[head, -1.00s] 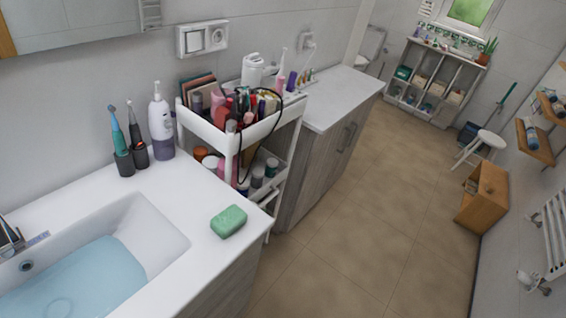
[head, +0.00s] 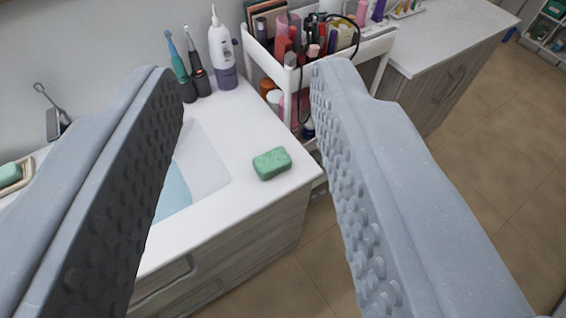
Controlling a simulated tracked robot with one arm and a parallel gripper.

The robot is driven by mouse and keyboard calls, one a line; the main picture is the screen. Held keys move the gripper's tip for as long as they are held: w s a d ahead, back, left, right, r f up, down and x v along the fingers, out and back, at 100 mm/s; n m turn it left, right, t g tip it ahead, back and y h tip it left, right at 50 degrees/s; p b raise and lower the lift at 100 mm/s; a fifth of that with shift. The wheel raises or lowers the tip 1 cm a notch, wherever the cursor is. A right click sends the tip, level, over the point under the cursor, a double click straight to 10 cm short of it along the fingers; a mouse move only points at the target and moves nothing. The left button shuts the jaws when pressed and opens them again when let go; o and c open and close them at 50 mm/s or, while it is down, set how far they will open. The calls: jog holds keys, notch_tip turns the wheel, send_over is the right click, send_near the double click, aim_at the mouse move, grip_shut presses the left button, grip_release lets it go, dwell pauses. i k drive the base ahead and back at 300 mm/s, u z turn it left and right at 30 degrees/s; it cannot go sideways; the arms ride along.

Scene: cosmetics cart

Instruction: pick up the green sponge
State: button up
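A green sponge (head: 272,163) lies on the white sink counter, near its front right corner. In the head view it shows between the two fingers of my gripper (head: 245,85), closer to the right finger. My gripper is open wide and empty, with its grey studded pads facing each other. The sponge is beyond the fingers, not touching them. The left finger hides part of the sink.
The white counter (head: 247,123) holds a sink, electric toothbrushes (head: 180,62) and a white and purple bottle (head: 223,55). A crowded white cart (head: 258,62) stands just right of the counter. A second green block (head: 9,174) rests in a dish at the far left. Floor is clear at lower right.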

aim_at(270, 164)
jog(key=k, duration=1.05)
jog(key=z, duration=0.5)
jog(key=i, duration=1.75)
jog(key=u, duration=0.35)
